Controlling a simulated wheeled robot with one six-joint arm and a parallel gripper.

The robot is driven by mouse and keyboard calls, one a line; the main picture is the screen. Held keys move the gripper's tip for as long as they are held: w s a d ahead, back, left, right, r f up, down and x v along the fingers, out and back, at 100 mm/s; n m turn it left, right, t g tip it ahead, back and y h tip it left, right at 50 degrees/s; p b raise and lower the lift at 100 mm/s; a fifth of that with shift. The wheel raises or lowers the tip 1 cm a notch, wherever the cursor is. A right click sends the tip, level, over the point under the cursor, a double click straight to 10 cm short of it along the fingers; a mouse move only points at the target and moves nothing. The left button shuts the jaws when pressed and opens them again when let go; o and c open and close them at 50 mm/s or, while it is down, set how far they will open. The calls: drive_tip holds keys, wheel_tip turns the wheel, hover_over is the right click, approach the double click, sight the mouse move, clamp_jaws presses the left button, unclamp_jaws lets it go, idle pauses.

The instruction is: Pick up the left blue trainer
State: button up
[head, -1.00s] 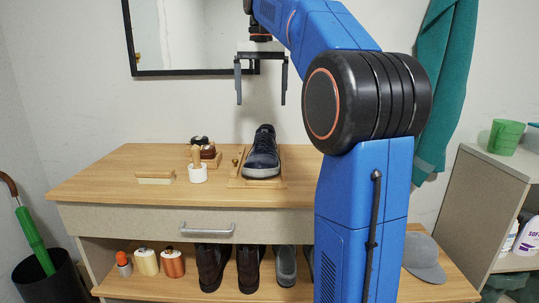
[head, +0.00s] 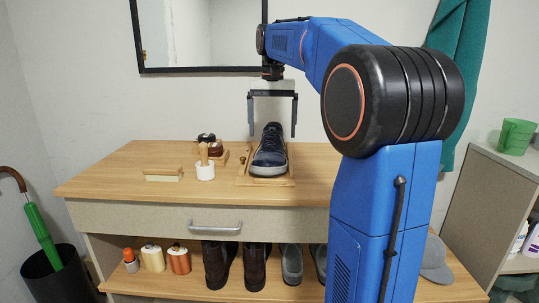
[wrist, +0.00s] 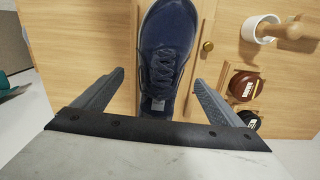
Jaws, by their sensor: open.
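A dark blue trainer (head: 269,157) with laces and a pale sole edge stands upright on a small wooden board (head: 253,181) on the dresser top, toe toward the head camera. The trainer (wrist: 167,55) also fills the upper middle of the wrist view. My gripper (head: 272,136) is open and empty, pointing down over the heel end, with one finger on each side of the shoe in the picture. In the wrist view my gripper (wrist: 159,76) straddles the trainer's outline. I see no contact, and the exact height gap is unclear.
A white cup with a wooden-handled tool (head: 205,170), a brush (head: 163,174) and small polish jars (head: 215,148) stand left of the board. Brown shoes (head: 256,267) and grey-blue shoes (head: 291,264) sit on the lower shelf. A mirror (head: 200,35) hangs behind.

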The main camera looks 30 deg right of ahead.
sight(272, 138)
drive_tip(key=shift+w+f, duration=0.1)
drive_tip(key=shift+f, duration=2.7)
drive_tip(key=c, duration=1.3)
drive_tip(key=shift+c, duration=0.2)
drive_tip(key=shift+r, duration=0.15)
